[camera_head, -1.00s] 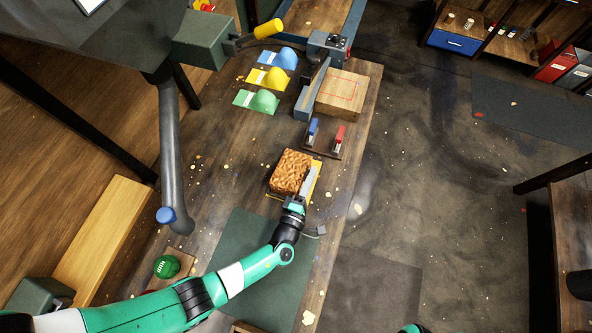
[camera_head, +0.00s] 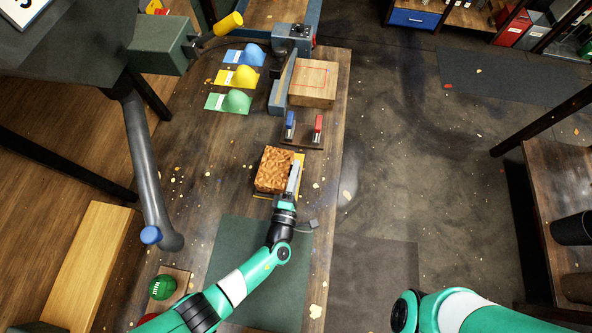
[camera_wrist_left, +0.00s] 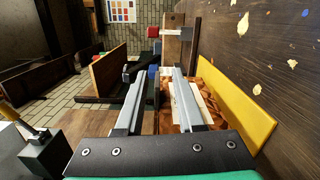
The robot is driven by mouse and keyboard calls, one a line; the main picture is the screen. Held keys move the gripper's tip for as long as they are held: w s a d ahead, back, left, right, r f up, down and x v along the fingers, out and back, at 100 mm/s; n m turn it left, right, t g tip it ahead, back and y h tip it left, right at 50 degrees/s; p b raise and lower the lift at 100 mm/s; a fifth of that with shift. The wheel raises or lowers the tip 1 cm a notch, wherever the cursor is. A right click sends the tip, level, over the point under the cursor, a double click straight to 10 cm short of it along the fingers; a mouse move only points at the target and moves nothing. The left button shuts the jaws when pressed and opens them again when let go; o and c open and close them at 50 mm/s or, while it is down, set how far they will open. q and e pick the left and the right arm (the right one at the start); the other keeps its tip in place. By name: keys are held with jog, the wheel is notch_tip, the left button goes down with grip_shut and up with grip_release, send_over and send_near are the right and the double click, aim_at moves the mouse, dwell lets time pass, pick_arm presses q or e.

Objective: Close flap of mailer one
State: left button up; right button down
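A brown, mottled block-like package (camera_head: 273,169) lies on the bench in the head view, with a yellow flat piece (camera_head: 299,160) showing at its edge. I cannot tell for sure whether this is mailer one; no label is readable. My left gripper (camera_head: 294,180) is at the package's right side. In the left wrist view, my left gripper (camera_wrist_left: 160,85) has its two fingers apart with nothing seen held between them. The mottled package (camera_wrist_left: 208,85) is behind and beside one finger, and the yellow piece (camera_wrist_left: 238,105) stands out beyond it. My right gripper is out of view.
A wooden block (camera_head: 312,88) and a stand with blue and red tools (camera_head: 303,135) are beyond the package. A dark green mat (camera_head: 240,260) is in front.

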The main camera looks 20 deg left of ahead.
pick_arm(q)
jog(key=shift+s+d+r, duration=0.1)
jog(key=shift+s, duration=0.1)
jog(key=s+p, duration=0.1)
jog(key=s, duration=0.2)
jog(key=s+d+p, duration=0.1)
jog(key=s+p, duration=0.1)
jog(key=s, duration=0.2)
jog(key=shift+s+d+r, duration=0.1)
jog(key=shift+s+d, duration=0.1)
jog(key=shift+s+d+f+b, duration=0.1)
jog(key=shift+s+f+b, duration=0.15)
jog(key=shift+s+b, duration=0.35)
jog(key=shift+s+d+f+b, duration=0.1)
jog(key=shift+s+f+b, duration=0.1)
jog(key=shift+s+b, duration=0.4)
jog(key=shift+s+r, duration=0.25)
jog(key=shift+s, duration=0.35)
